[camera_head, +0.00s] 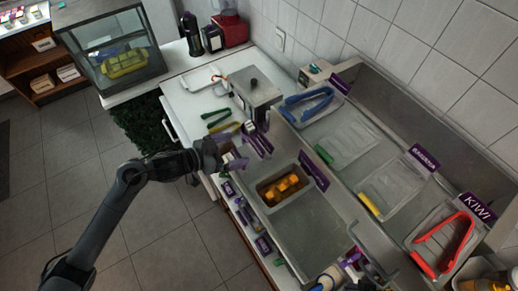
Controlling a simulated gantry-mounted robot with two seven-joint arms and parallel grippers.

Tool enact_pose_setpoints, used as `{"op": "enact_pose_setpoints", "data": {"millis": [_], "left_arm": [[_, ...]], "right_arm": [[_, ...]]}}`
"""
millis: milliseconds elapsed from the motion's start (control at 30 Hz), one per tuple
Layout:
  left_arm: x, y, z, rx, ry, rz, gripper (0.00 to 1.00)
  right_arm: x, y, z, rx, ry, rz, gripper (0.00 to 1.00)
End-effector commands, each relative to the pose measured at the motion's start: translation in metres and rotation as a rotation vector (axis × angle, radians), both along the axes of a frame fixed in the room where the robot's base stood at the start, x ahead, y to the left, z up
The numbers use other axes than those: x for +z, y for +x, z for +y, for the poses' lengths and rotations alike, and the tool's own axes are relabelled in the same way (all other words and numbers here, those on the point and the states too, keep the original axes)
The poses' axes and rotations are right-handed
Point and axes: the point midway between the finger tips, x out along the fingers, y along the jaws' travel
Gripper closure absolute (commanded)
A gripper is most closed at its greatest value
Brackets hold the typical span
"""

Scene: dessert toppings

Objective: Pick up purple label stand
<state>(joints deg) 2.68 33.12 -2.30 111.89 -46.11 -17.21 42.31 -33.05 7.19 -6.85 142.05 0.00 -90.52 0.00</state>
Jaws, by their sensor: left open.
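Several purple label stands are in view. One purple label stand (258,143) stands at the counter's left part, just right of my left gripper (232,160). Another purple label stand (314,171) is behind the bin of orange pieces. More stand at the back bins: one at the top (340,83), one in the middle (424,158), and one reading KIWI (480,207). My left gripper is open over the counter's left edge. Small purple-and-white items lie close to its fingers; whether they touch is unclear. My right gripper is not in view.
A metal bin (258,190) holds orange pieces. Blue tongs (307,101) and red tongs (446,243) lie on back trays. A metal box with a dark knob (254,88) stands behind my gripper. Small purple items (241,212) line the front edge. A glass case (108,50) is at upper left.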

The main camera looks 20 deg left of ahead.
Motion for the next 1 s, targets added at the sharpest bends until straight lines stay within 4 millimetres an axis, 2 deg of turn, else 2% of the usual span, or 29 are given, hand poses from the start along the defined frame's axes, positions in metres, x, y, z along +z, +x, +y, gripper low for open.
{"op": "enact_pose_setpoints", "data": {"millis": [200,467,800,1000], "left_arm": [[-0.010,0.021,-0.017,0.001,-0.001,0.000,0.00],[-0.016,0.031,-0.025,0.001,0.000,0.000,0.00],[-0.034,0.060,-0.046,0.002,0.001,0.000,0.00],[-0.039,0.064,-0.050,0.002,0.002,-0.001,0.00]], "right_arm": [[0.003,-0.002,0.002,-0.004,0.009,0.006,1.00],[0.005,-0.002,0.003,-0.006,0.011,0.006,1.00],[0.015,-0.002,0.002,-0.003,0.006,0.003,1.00],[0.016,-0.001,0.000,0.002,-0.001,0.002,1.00]]}}
